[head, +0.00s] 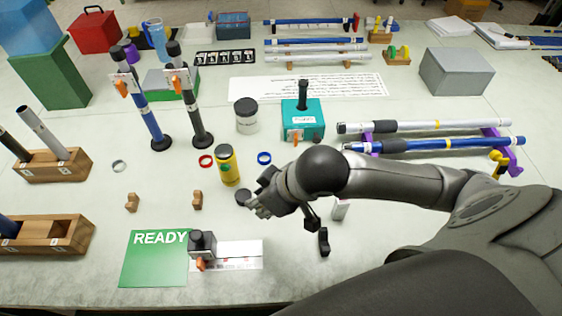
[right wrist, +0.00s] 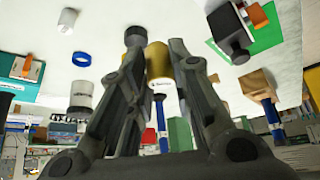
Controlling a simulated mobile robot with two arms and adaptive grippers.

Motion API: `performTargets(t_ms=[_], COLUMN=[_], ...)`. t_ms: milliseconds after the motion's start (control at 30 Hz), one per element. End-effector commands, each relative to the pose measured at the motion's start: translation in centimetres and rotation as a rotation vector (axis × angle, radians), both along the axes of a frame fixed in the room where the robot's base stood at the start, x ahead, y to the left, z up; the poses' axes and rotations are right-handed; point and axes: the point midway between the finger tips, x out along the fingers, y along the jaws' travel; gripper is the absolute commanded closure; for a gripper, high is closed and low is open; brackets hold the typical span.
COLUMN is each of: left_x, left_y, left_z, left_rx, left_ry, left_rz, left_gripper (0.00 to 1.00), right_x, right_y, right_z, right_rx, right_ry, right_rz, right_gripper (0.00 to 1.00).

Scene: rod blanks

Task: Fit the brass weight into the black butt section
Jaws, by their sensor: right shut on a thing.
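My right gripper (head: 262,196) is low over the middle of the table, just right of the yellow can (head: 228,165). In the right wrist view its fingers (right wrist: 157,58) are closed about a gold-coloured cylinder, which I take to be the brass weight (right wrist: 158,62); the hand hides it in the head view. The yellow can may partly show behind it. A black rod section (head: 190,95), apparently the black butt section, stands upright at the back left, with an orange clip and a tag. My left gripper is not in view.
A blue rod section (head: 150,115), a white jar (head: 246,116) and a teal block (head: 312,128) stand behind. A blue ring (head: 264,158) lies nearby.

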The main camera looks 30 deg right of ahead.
Motion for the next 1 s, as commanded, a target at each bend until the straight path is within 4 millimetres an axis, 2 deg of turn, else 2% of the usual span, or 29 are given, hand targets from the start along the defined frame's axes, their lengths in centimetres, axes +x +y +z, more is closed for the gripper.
performTargets(t_ms=[33,133,333,467,633,800,1000], left_x=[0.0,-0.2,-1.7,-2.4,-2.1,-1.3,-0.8], left_y=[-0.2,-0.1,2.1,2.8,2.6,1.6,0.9], left_z=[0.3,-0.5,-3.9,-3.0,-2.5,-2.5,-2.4], left_rx=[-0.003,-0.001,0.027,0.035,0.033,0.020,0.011], left_ry=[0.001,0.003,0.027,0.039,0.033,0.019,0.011], left_rz=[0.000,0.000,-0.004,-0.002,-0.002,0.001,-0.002], left_gripper=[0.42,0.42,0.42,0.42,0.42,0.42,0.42], right_x=[-0.4,-0.3,1.5,4.1,7.5,9.8,11.2], right_y=[0.2,0.2,-0.8,-2.3,-4.1,-5.2,-5.9], right_z=[0.2,-0.4,-1.7,-2.3,-4.0,-7.3,-9.1], right_rx=[0.004,0.003,0.002,0.001,0.003,0.004,0.004], right_ry=[0.000,-0.005,-0.009,-0.001,-0.001,-0.001,-0.004], right_rz=[0.017,0.032,0.030,0.026,0.027,0.028,0.031], right_gripper=[1.00,1.00,1.00,1.00,1.00,1.00,1.00])
